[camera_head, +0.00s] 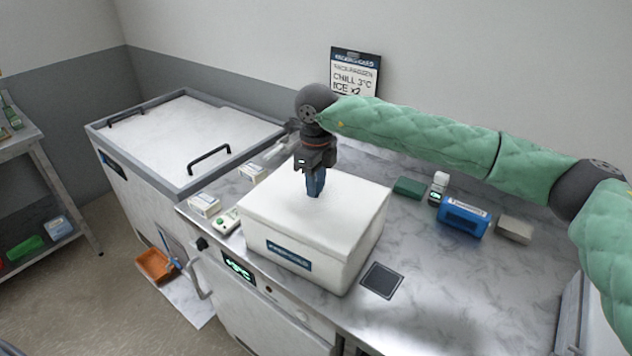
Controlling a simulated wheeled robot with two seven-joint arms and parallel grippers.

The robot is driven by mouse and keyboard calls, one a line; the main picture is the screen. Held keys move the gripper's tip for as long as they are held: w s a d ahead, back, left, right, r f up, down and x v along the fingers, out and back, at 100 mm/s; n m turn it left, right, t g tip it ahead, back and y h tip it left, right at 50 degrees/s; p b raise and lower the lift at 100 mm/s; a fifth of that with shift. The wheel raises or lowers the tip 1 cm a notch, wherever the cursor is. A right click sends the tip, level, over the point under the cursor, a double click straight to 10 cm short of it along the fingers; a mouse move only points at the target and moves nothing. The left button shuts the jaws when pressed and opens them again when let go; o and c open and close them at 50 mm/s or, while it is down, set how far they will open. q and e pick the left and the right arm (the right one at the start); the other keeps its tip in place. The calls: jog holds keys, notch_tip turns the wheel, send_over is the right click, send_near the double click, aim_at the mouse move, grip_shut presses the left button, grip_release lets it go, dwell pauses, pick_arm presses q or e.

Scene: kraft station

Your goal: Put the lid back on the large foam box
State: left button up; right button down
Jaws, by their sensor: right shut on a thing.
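The large white foam box (337,275) stands on the marble-look counter, with a dark blue label on its front. Its white lid (275,205) covers the top. The lid looks level and lined up with the walls. Whether it is fully seated or a thin gap is left, I cannot tell. My right gripper (315,192) points straight down at the middle of the lid. It is shut on the lid there; its fingertips hide the part they grip. My left gripper is not in view.
A chest freezer (190,140) with black handles stands left. On the counter are small white boxes (204,205), a green-button device (226,222), a dark square plate (382,280), a blue roll (463,219), a white bottle (438,186), a green block (408,187) and a grey block (514,229).

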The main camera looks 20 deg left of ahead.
jog(key=shift+b, duration=0.7)
dwell(0.6)
jog(key=c, duration=0.5)
grip_release()
jog(key=shift+r, duration=3.45)
grip_shut()
